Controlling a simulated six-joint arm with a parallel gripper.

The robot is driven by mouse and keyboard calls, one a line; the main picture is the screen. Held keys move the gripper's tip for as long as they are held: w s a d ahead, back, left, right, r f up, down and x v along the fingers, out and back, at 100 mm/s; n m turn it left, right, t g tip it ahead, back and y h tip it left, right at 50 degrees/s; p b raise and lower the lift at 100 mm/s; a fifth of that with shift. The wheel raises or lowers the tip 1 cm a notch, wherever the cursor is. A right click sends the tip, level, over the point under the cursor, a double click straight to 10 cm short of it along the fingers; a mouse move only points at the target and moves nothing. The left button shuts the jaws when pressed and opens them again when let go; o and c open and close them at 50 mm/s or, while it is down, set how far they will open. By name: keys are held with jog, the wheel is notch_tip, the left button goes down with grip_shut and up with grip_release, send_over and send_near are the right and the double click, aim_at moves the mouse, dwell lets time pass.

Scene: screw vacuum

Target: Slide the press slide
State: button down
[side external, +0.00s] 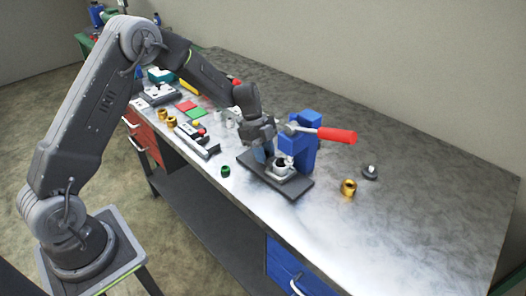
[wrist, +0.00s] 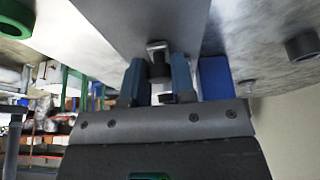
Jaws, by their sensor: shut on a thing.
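The press has a blue body (side external: 304,135), a red-handled lever (side external: 337,135) and a dark base plate (side external: 297,190). A pale metal holder (side external: 284,167) with a round opening sits low at its front. My gripper (side external: 262,156) is down at the left side of the press, beside the holder. In the wrist view my gripper (wrist: 158,82) has its two blue fingers closed around a small dark and metal knob (wrist: 158,58), which I take as the press slide's grip. The fingers hide part of it. A grey plate (wrist: 150,20) lies beyond it.
A gold bushing (side external: 348,187) and a grey round part (side external: 370,172) lie right of the press. A small green ring (side external: 225,171) lies left of the base plate. Several parts crowd the bench's far left. The metal bench top (side external: 430,200) is clear at the right.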

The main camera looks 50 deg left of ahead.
aim_at(272, 164)
jog(key=shift+d, duration=1.65)
jog(key=c, duration=0.9)
grip_release()
jog(key=shift+c, duration=0.2)
jog(key=shift+a, duration=0.1)
jog(key=shift+r, duration=0.1)
jog(key=v, duration=1.3)
jog(key=shift+a+r, duration=0.2)
jog(key=shift+r, duration=0.05)
